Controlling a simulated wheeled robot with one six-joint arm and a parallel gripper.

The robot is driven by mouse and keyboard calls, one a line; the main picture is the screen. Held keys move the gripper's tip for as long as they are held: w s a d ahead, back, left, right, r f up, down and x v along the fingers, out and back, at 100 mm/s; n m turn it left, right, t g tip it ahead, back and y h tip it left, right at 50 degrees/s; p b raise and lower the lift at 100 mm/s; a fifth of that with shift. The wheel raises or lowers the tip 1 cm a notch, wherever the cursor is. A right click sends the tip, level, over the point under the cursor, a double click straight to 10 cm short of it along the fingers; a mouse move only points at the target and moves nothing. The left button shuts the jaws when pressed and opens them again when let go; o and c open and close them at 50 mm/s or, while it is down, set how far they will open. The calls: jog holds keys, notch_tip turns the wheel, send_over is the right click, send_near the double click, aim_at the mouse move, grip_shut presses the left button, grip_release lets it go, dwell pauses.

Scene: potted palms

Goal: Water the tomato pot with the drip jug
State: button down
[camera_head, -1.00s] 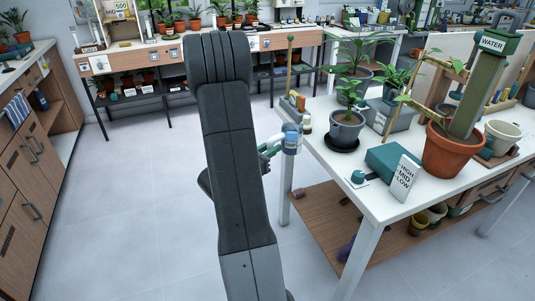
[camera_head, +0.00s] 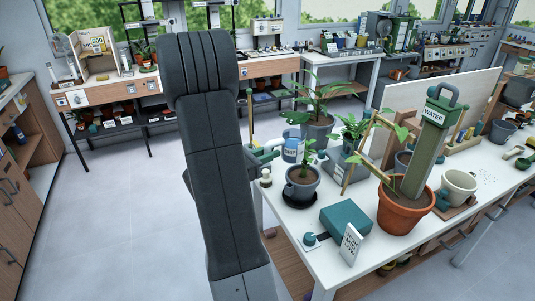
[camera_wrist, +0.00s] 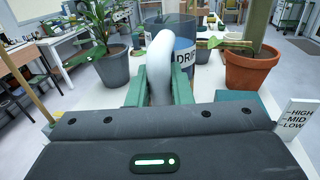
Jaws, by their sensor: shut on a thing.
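My gripper (camera_wrist: 160,88) has green fingers shut on the white handle (camera_wrist: 161,60) of the drip jug. The jug is a blue-grey vessel with a "DRIP" label (camera_wrist: 183,57), partly hidden behind the handle. In the head view the jug (camera_head: 293,147) shows just right of my arm, near the table's left end, and looks upright. My fingers are mostly hidden there by the arm. A terracotta pot (camera_head: 402,214) with wooden stakes and a leafy plant stands on the table, right of the jug; it also shows in the wrist view (camera_wrist: 247,75). I see no tomato label on it.
Floor at left is clear.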

jog(key=shift+d+f, duration=0.1)
jog(key=shift+d, duration=0.05)
notch_tip(320, 180, down, 6)
jog(key=g+y+b, duration=0.1)
jog(key=y, duration=0.1)
jog(key=shift+a+f+y, duration=0.25)
jog(key=shift+a+y, duration=0.05)
jog(key=shift+a, duration=0.1)
jog(key=shift+s, duration=0.1)
jog(key=shift+r+m+g+y+p, duration=0.4)
jog(key=shift+r+g+y+p, duration=0.4)
jog(key=shift+r+p, duration=0.75)
jog(key=shift+f, duration=0.3)
dwell(0.5)
jog(key=shift+d+r+y+p, duration=0.1)
jog(key=shift+r+y+p, duration=0.45)
jog(key=shift+p, duration=0.2)
